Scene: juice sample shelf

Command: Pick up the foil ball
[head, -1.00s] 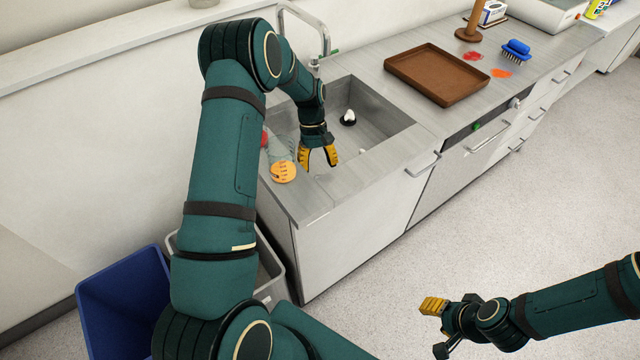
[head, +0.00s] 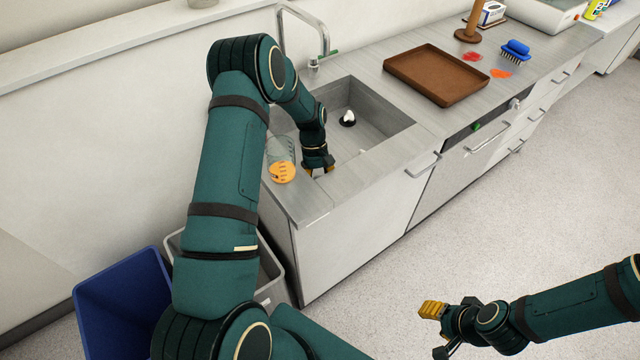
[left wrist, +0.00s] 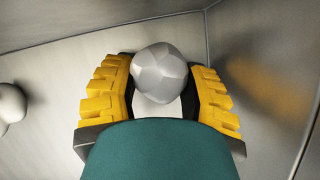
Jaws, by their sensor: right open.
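The foil ball (left wrist: 160,72), a silvery faceted lump, lies between the yellow fingers of my left gripper (left wrist: 160,85) in the left wrist view. The fingers flank it closely on both sides; I cannot tell whether they press on it. In the head view, my left gripper (head: 317,171) is down in the sink (head: 385,135) near its front left corner, and the ball is hidden there. My right gripper (head: 438,328) is open and empty, above the floor at the lower right.
A black-and-white object (head: 348,118) and a small white object (head: 362,154) are in the sink. The faucet (head: 318,40) stands behind it. A brown tray (head: 437,74) sits on the counter to the right.

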